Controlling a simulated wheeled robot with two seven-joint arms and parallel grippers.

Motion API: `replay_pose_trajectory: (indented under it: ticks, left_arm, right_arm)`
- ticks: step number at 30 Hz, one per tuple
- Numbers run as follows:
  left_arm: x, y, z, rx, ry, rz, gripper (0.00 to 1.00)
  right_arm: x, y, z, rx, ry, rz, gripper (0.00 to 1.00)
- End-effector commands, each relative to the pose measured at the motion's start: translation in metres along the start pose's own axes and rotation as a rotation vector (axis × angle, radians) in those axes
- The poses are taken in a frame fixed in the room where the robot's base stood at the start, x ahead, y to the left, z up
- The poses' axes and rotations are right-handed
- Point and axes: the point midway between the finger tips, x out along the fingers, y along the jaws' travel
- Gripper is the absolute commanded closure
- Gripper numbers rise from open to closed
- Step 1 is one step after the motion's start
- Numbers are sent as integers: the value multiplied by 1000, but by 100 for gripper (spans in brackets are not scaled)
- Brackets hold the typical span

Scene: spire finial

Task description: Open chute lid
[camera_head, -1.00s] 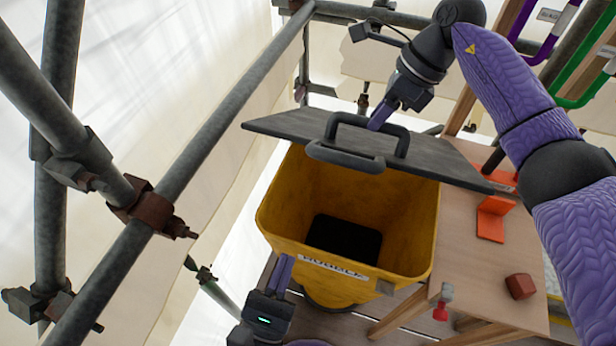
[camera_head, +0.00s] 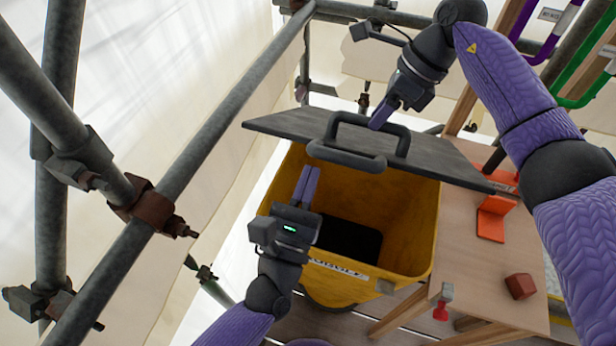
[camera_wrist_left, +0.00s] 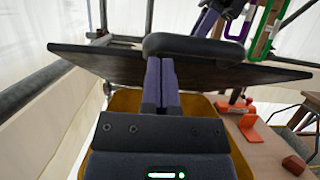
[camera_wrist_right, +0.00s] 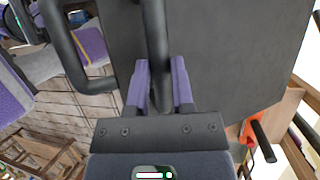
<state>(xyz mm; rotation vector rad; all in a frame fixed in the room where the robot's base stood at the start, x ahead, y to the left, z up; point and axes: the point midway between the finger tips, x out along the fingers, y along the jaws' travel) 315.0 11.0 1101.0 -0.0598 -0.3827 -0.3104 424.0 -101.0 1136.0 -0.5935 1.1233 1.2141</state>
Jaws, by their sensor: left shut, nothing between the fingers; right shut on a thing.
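The dark grey chute lid (camera_head: 440,164) is raised above the yellow chute bin (camera_head: 400,230), whose mouth is uncovered below it. The lid carries a dark bar handle (camera_head: 345,156). My right gripper (camera_head: 380,118) is shut on the handle; in the right wrist view its fingers (camera_wrist_right: 161,85) close around the bar (camera_wrist_right: 155,40). My left gripper (camera_head: 306,185) is shut and empty, over the near left part of the bin mouth, below the lid. In the left wrist view its fingers (camera_wrist_left: 160,82) point up toward the lid (camera_wrist_left: 110,62), with the handle beyond the fingertips.
A wooden bench (camera_head: 470,260) right of the bin holds an orange bracket (camera_head: 492,218) and a dark red block (camera_head: 520,286). A red-handled tool (camera_head: 441,305) hangs at its edge. Scaffold tubes (camera_head: 190,180) run along the left.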

Motion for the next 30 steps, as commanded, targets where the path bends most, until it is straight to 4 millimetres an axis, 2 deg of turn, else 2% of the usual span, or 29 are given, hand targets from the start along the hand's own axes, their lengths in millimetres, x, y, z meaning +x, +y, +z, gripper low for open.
replay_pose_trajectory:
  ticks: [7, 15, 23, 24, 28, 30]
  left_arm:
    - [0, 0, -1, 0, 0, 0, 100]
    - [22, 0, 15, 0, -2, 1, 100]
    - [23, 0, 15, 0, 1, 1, 100]
    - [22, 0, 15, 0, 2, 0, 100]
    - [22, 0, 15, 0, 2, 0, 100]
    - [22, 0, 15, 0, 2, 0, 100]
  right_arm:
    - [2, -4, -4, 12, 8, -15, 100]
    - [3, -4, -5, 11, 9, -14, 100]
    - [4, -2, -4, 9, 12, -7, 100]
    - [4, -2, -4, 8, 12, -6, 63]
    - [3, -2, -3, 6, 9, -7, 36]
    - [2, -2, -2, 5, 8, -7, 36]
